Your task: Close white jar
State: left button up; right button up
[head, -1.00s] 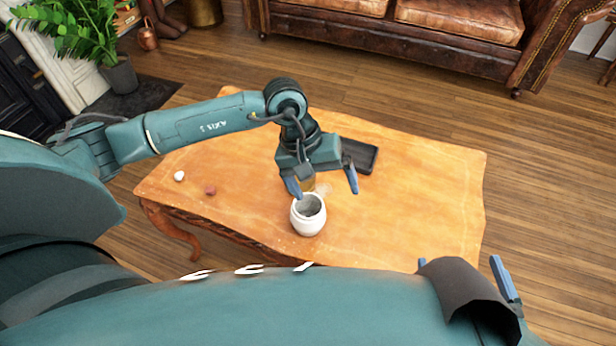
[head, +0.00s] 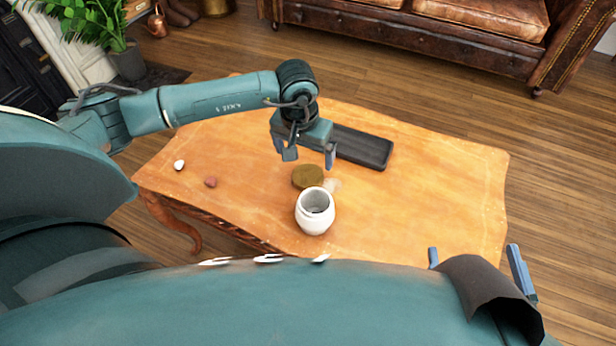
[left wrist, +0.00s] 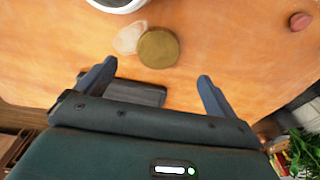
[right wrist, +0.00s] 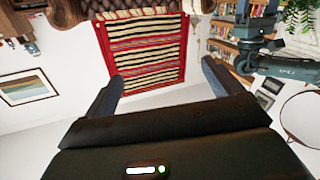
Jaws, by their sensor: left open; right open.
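The white jar (head: 315,212) stands upright and open-topped on the wooden table. In the left wrist view the rim of the jar (left wrist: 118,4) shows at the top edge. A round brown-gold lid (head: 307,177) lies on the table just behind the jar; it also shows in the left wrist view (left wrist: 158,47). My left gripper (head: 306,158) is open and empty, above the table behind the lid. My right gripper (head: 475,257) is open at the lower right, off the table edge; in the right wrist view its fingers (right wrist: 160,85) hold nothing.
A black tray (head: 362,147) lies behind my left gripper. A pale translucent item (head: 333,184) lies beside the lid. A white ball (head: 179,165) and a reddish piece (head: 211,182) lie at the table's left. The table's right side (head: 430,190) is clear.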

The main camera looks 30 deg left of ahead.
aim_at(308, 175)
pick_arm(q)
jog(key=shift+w+f, duration=0.15)
jog(key=shift+f, duration=0.65)
jog(key=shift+w+f, duration=0.1)
jog(key=shift+f, duration=0.7)
pick_arm(e)
jog(key=shift+a+t+y, duration=0.2)
jog(key=shift+t+y, duration=0.1)
pick_arm(q)
jog(key=shift+f, duration=0.1)
jog(key=shift+d+f+b, duration=0.1)
jog(key=shift+f+b, duration=0.25)
jog(key=shift+b, duration=0.1)
jog(key=f, duration=0.2)
jog(key=f+b, duration=0.1)
jog(key=shift+w+f, duration=0.35)
jog(key=shift+w, duration=0.05)
jog(key=shift+f, duration=0.3)
pick_arm(e)
jog(key=shift+s+a+n+t+y, duration=0.2)
jog(key=shift+a+n+t+y, duration=0.15)
jog(key=shift+n+y, duration=0.15)
pick_arm(q)
jog(key=shift+c, duration=0.3)
jog(key=c, duration=1)
jog(key=shift+r, duration=0.1)
